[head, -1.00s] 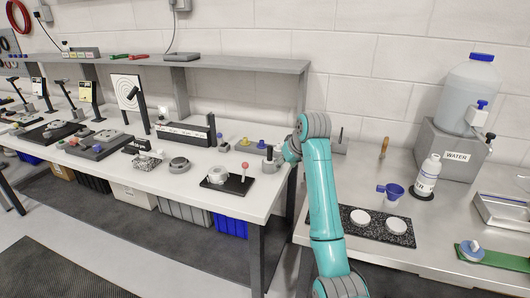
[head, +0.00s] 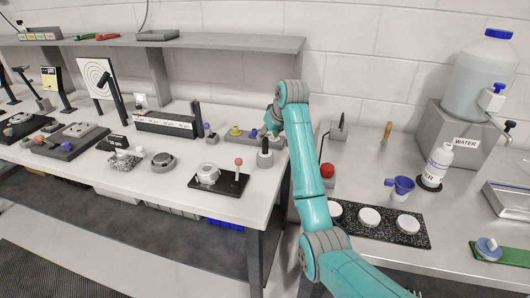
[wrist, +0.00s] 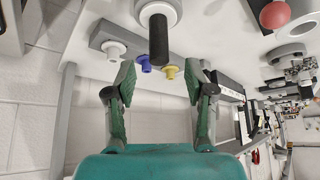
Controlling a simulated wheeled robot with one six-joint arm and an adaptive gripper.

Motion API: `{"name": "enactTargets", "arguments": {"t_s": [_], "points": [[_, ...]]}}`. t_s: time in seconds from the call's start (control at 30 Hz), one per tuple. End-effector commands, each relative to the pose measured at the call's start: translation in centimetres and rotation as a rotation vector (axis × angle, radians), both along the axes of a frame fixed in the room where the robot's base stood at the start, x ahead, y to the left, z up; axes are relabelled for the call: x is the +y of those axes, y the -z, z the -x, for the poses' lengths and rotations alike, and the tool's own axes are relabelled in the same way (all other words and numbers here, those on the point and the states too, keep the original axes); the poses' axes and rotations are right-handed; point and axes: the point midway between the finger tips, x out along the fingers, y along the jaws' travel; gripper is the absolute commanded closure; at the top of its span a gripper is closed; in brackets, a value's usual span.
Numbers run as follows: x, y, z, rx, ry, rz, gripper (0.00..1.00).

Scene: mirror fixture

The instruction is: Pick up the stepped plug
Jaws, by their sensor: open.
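A grey holder block (wrist: 95,38) carries a white plug (wrist: 113,48), a blue plug (wrist: 145,63) and a yellow plug (wrist: 169,72), each with a wider flange and narrower end. I cannot tell which one is the stepped plug. In the head view the yellow (head: 235,131) and blue (head: 254,134) plugs show on the block; my arm hides the white one. My gripper (wrist: 158,78) is open and empty, its fingers spread with the blue and yellow plugs between them in the wrist picture. It also shows in the head view (head: 271,124), above the block's right end.
A black-handled grey piece (head: 265,153) stands in front of the block, close to my gripper. A black plate with a white ring and red-knobbed post (head: 238,170) lies nearer the edge. A red ball (head: 327,170) is right of my arm. A shelf (head: 220,45) runs behind.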

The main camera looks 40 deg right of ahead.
Motion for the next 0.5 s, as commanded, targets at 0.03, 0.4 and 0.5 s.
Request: {"name": "enactTargets", "arguments": {"t_s": [0.03, 0.4, 0.5], "points": [[0.0, 0.2, -0.1, 0.000, 0.000, 0.000, 0.46], [-0.4, 4.0, -2.2, 0.001, 0.001, -0.001, 0.46], [-0.4, 4.5, -2.5, 0.000, 0.001, 0.000, 0.46]]}}
